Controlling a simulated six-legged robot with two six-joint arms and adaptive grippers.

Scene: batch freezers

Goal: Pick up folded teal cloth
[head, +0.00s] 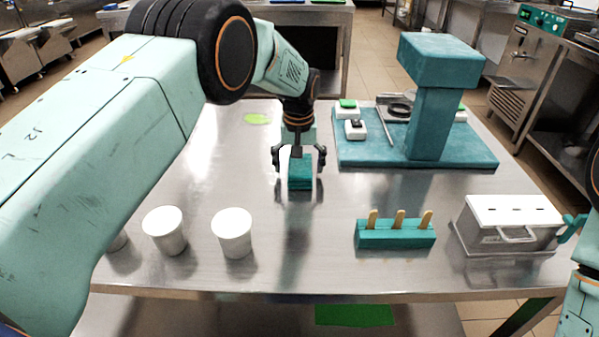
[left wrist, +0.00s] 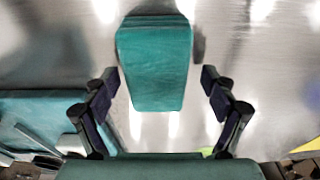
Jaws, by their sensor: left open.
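The folded teal cloth (head: 300,174) is a small block-shaped stack on the metal table, near the middle in the head view. In the left wrist view the cloth (left wrist: 155,65) shows from above at top centre. My left gripper (head: 299,163) is over the cloth with its fingers spread to either side. In the left wrist view the fingers (left wrist: 160,90) stand apart, with gaps between them and the cloth. It holds nothing. A teal part of my right arm shows at the right edge of the head view, but its gripper's jaws cannot be made out.
A teal stand on a base plate (head: 470,158) is behind to the right. White cups (head: 233,230) stand front left. A teal holder with wooden sticks (head: 395,236) and a white-lidded box (head: 510,212) are front right. A green patch (head: 257,119) lies at the back.

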